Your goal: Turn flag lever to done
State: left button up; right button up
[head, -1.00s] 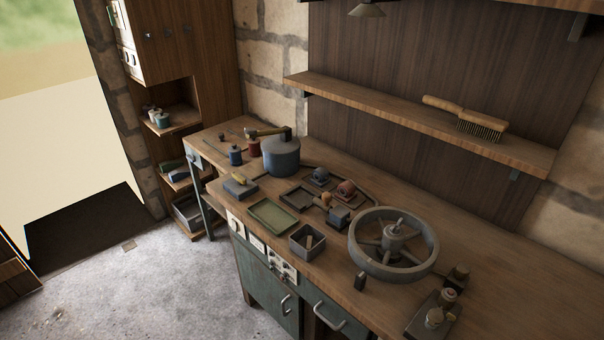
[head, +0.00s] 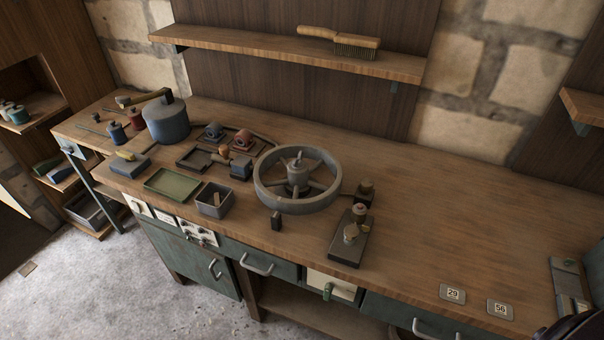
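A cream panel (head: 345,290) is set in the bench front right of the middle drawer. A small green handle (head: 328,291) hangs on it, which may be the flag lever; its markings are too small to read. Another group of pale panels with small knobs (head: 200,234) is on the bench front farther left. I cannot tell which of these carries the flag lever. Neither of my grippers shows clearly in the head view. A dark rounded shape at the bottom right corner is cut off, and I cannot tell what it is.
A spoked wheel (head: 297,181) lies on the wooden bench (head: 450,210), with a block with brass-coloured fittings (head: 349,237) right of it. A blue-grey pot (head: 167,122) and trays stand left. Plates marked 29 (head: 452,293) and 56 (head: 499,309) lie near the front edge. The bench's right part is mostly clear.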

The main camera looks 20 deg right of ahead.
aim_at(330, 286)
jog(key=z, duration=0.85)
